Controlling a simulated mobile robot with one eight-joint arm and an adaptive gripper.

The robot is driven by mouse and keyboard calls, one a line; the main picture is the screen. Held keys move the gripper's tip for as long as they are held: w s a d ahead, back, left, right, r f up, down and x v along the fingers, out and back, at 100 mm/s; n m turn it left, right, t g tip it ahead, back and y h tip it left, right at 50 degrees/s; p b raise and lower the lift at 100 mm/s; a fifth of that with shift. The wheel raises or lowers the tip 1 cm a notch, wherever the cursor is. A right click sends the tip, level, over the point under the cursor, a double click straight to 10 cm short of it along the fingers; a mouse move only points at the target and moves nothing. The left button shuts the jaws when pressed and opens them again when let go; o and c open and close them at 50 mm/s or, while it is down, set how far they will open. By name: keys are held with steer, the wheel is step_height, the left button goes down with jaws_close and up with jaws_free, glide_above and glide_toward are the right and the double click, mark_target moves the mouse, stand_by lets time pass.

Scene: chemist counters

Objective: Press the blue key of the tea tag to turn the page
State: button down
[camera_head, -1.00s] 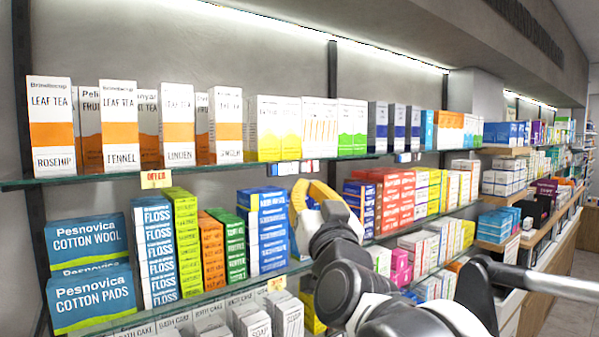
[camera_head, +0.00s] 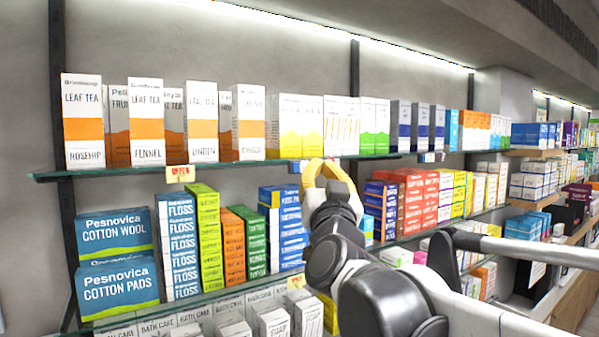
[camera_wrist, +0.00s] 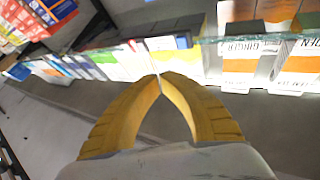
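My gripper (camera_head: 326,164) has yellow fingers, raised at the upper shelf's front edge, right of the ginger leaf tea box (camera_head: 249,123). In the wrist view my gripper (camera_wrist: 160,78) has its fingertips together, with nothing between them. A small shelf tag (camera_head: 297,166) with blue on it sits on that edge, just left of the fingertips and partly hidden by them. In the wrist view the tag (camera_wrist: 158,43) is white with a blue patch at its right end, just beyond the fingertips. I cannot make out its text or see contact.
The glass shelf (camera_head: 120,172) carries tea boxes and other cartons. An orange and yellow offer tag (camera_head: 180,174) hangs from its edge. Another small tag (camera_head: 431,157) is farther right. Below stand floss boxes (camera_head: 180,245) and cotton packs (camera_head: 117,285); cartons crowd around my arm.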

mark_target(305, 166)
steer(key=shift+w+a, duration=0.65)
steer(key=shift+w, duration=0.3)
steer(key=shift+w+a, duration=0.6)
steer(key=shift+w, duration=0.3)
steer(key=shift+w, duration=0.1)
steer(key=shift+w+a, duration=0.25)
steer(key=shift+w+a+b, duration=0.25)
steer(key=shift+w+b, duration=0.05)
steer(key=shift+w, duration=0.05)
stand_by(1.0)
steer(key=shift+s+d, duration=0.5)
steer(key=shift+s, duration=0.2)
steer(key=shift+s+d+p, duration=0.25)
steer(key=shift+s+d, duration=0.45)
steer(key=shift+s, duration=0.35)
steer(key=shift+s+d+p, duration=0.2)
steer(key=shift+s+d, duration=0.5)
steer(key=shift+s, duration=0.35)
